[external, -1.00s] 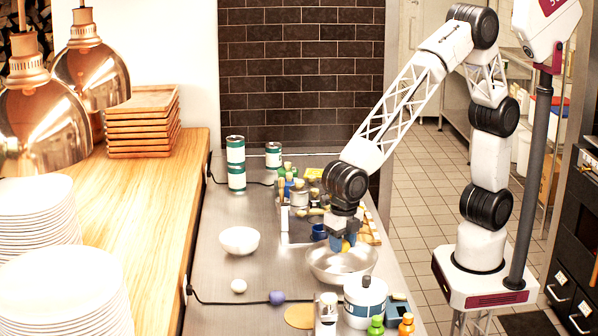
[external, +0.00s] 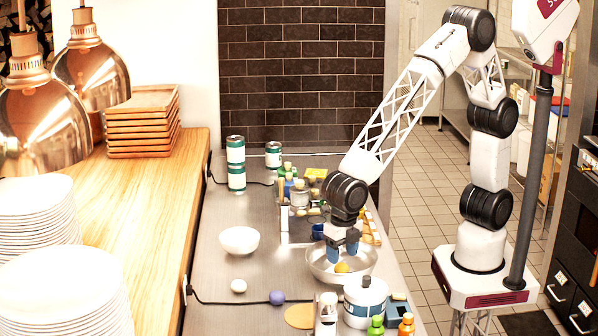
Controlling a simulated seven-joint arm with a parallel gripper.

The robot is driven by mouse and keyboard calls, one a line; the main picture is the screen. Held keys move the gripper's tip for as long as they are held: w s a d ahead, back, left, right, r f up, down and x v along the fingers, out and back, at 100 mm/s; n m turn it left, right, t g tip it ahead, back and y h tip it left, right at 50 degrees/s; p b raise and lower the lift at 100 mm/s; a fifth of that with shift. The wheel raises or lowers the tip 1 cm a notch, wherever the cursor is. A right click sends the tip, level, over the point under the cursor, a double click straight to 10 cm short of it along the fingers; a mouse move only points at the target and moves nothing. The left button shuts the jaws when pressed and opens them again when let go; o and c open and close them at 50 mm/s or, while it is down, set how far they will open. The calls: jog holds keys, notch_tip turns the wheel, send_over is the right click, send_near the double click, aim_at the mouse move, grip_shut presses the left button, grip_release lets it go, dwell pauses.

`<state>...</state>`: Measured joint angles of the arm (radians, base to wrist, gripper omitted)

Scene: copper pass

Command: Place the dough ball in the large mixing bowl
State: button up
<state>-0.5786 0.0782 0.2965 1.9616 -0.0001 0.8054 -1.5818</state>
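The large metal mixing bowl (external: 316,271) stands on the steel counter at centre right. A small yellow-orange round thing (external: 342,268) lies inside it. My gripper (external: 342,256) points down over the bowl, its two blue fingers apart, just above the yellow-orange thing and with nothing visible between them. A small off-white ball (external: 238,286) lies on the counter to the left of the bowl. I cannot tell for certain which of the two is the dough ball.
A white bowl (external: 240,240) stands left of the mixing bowl. A purple ball (external: 277,298) touches or lies near a dark cable. A white pot (external: 366,298) and small bottles crowd the front. Jars and bottles (external: 299,194) fill the area behind the mixing bowl.

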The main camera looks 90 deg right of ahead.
aim_at(342, 264)
jog(key=shift+o, duration=0.7)
jog(key=shift+r, duration=0.15)
notch_tip(342, 264, up, 7)
dwell(0.5)
dwell(0.4)
